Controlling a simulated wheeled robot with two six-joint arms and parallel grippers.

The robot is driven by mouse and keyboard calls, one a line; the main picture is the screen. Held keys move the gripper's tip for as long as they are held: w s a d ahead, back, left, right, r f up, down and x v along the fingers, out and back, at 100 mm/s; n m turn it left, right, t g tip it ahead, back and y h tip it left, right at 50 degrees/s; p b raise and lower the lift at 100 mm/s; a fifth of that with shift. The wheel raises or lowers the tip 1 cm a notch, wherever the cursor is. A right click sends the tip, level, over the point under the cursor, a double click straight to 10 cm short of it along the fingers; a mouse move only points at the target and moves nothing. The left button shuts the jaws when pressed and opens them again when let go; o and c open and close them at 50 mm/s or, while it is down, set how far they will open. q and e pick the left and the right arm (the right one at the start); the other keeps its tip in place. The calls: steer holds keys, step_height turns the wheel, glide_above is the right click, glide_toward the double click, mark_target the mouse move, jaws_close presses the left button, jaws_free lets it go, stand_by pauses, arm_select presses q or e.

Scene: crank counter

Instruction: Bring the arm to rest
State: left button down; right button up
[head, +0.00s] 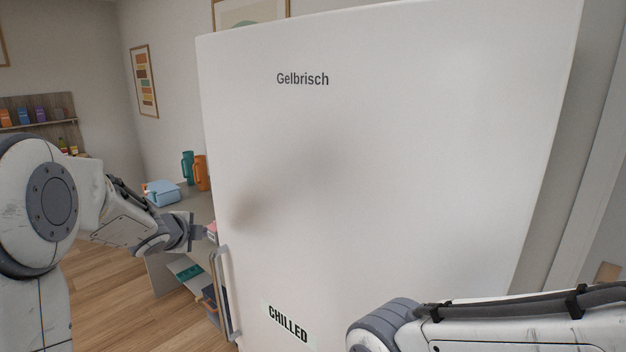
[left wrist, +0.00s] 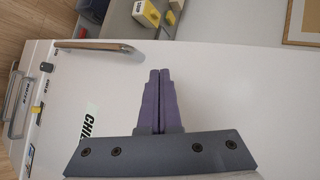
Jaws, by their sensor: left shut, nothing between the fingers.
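My left gripper (head: 205,233) is at the left edge of the white appliance door (head: 400,150), just above its metal handle (head: 225,290). In the left wrist view its two fingers (left wrist: 158,100) are together with nothing between them. The handle (left wrist: 105,47) lies beyond them to the upper left in that view, and the fingers are apart from it. My left arm is stretched out from the left. My right arm shows only as links at the bottom right of the head view, and its gripper is out of view.
The door with "Gelbrisch" and "CHILLED" lettering fills the middle and looks closed. Behind the left gripper is a counter (head: 170,204) with a blue box (head: 161,193), a teal jug (head: 187,167) and an orange jug (head: 202,173). Wooden floor (head: 110,300) is clear at lower left.

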arm_select(q)
steer(key=s+d+f+n+g, duration=0.3)
steer(key=s+f+n, duration=0.25)
steer(key=s, duration=0.35)
steer(key=s+d+f+n+g, duration=0.2)
steer(key=s+f+n+g, duration=0.15)
steer(key=s+n, duration=0.4)
steer(key=s+d+f+n+g, duration=0.25)
steer(key=s+f+n, duration=0.25)
steer(key=s, duration=0.5)
steer(key=s+d+r+m+g+b, duration=0.2)
steer(key=s+d+m, duration=0.5)
steer(key=s+d, duration=0.7)
steer(key=shift+s+d+r+g+h+b, duration=0.25)
steer(key=shift+d+r+g+h+b, duration=0.1)
steer(key=shift+g+h, duration=0.05)
